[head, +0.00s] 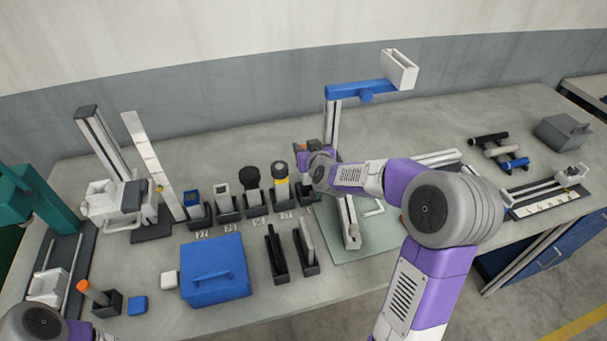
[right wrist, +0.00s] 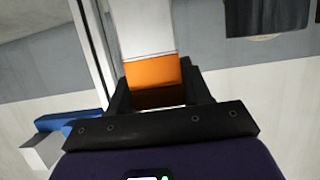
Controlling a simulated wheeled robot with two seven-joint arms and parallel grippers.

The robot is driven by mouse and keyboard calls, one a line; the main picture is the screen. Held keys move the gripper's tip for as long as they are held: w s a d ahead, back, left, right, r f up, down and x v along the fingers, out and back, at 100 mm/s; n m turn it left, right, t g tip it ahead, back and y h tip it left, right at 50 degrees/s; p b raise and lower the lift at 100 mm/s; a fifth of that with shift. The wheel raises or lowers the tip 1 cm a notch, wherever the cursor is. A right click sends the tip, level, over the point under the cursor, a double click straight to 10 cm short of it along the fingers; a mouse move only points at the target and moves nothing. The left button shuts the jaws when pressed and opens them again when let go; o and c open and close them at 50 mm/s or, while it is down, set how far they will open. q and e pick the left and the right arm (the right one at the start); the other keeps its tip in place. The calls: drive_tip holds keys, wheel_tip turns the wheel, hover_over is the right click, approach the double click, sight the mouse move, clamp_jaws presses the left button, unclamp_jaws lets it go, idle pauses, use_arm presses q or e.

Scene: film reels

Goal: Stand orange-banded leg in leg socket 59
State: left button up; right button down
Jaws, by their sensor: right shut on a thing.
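The orange-banded leg (right wrist: 148,32) shows in the right wrist view as a pale square bar with an orange band at its near end. My right gripper (right wrist: 158,92) is shut on that band, one dark finger on each side. In the head view my right gripper (head: 304,156) is above the right end of a row of dark sockets, over a dark socket (head: 307,194) that it partly hides. The leg is mostly hidden there, and I cannot tell whether it touches a socket. The label numbers are too small to read surely, so I cannot pick out socket 59. My left gripper is out of view.
A blue box (head: 215,270) and two dark holders stand in front. A post with a blue arm (head: 360,90) rises behind my right gripper.

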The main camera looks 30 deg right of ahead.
wheel_tip(320, 180, down, 3)
drive_tip(key=shift+s+r+b, duration=0.15)
drive_tip(key=shift+b, duration=0.15)
wheel_tip(320, 180, down, 4)
drive_tip(key=shift+f+b, duration=0.1)
drive_tip(key=shift+b, duration=0.5)
drive_tip(key=shift+c, duration=2.4)
unclamp_jaws()
drive_tip(key=p+v, duration=0.1)
drive_tip(key=v, duration=1.1)
